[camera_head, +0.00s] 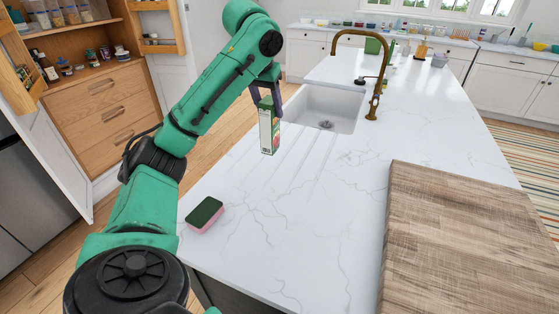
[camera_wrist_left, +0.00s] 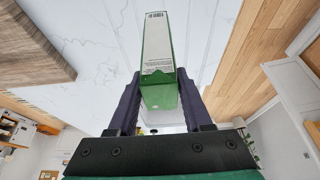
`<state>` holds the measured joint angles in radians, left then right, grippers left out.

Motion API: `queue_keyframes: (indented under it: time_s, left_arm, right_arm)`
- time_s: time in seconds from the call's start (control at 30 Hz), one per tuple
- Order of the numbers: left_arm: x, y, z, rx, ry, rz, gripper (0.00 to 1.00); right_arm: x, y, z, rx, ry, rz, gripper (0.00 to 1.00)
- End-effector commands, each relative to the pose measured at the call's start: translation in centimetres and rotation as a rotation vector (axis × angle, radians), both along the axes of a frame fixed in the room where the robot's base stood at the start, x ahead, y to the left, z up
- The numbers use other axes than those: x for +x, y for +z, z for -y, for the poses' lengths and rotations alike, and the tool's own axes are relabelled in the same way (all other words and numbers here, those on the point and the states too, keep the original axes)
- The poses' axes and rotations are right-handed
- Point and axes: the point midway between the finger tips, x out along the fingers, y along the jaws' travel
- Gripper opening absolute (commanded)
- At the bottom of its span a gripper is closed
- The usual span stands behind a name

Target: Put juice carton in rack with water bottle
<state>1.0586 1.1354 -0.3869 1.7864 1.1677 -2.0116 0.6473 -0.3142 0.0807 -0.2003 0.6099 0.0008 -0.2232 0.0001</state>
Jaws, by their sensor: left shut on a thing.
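The juice carton (camera_head: 268,132), white with green and a red picture, is upright over the counter beside the sink. My left gripper (camera_head: 266,92) is shut on its upper part. In the left wrist view the carton (camera_wrist_left: 163,48) is between the two dark fingers of the gripper (camera_wrist_left: 160,95). I cannot tell whether its base touches the counter. Door racks show on the open cabinet at the left: a left door rack (camera_head: 17,68) and a right door rack (camera_head: 160,48). Both hold small items; I cannot make out a water bottle. My right gripper is out of view.
The white marble counter (camera_head: 330,215) is mostly clear. A green and pink sponge (camera_head: 205,214) lies near its left edge. A wooden board (camera_head: 460,240) covers the right front. A sink (camera_head: 325,108) and brass faucet (camera_head: 378,75) are at the back. Open floor separates counter and cabinet.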

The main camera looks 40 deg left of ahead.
Motion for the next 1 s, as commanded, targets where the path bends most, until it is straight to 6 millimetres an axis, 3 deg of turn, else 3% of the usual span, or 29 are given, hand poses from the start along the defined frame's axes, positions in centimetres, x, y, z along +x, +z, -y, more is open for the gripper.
queue_keyframes:
  time_s: [0.03,0.1,0.43,0.53,0.8,0.83,0.9,1.0]
  left_arm:
    - [0.0,-3.0,0.1,-0.002,-0.002,-0.005,0.0]
    - [0.1,-5.3,0.1,-0.003,-0.002,-0.004,0.0]
    - [0.1,-11.2,0.0,0.001,-0.001,-0.002,0.0]
    - [0.1,-12.3,0.0,0.001,-0.001,0.001,0.0]
    - [0.2,-12.4,0.0,0.0,0.0,0.003,0.0]
    - [0.2,-12.4,0.0,-0.001,0.0,0.001,0.61]
    - [0.2,-12.4,0.0,-0.001,0.0,0.001,0.8]
    - [0.2,-12.4,0.0,-0.001,0.0,0.001,0.8]
  right_arm:
    - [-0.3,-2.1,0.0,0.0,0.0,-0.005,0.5]
    - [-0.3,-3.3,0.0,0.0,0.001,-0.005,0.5]
    - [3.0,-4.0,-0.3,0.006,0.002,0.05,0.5]
    - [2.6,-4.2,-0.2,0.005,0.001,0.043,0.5]
    - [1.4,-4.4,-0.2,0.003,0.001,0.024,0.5]
    - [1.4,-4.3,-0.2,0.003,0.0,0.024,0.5]
    - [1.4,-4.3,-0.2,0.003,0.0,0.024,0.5]
    - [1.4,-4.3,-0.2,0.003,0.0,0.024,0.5]
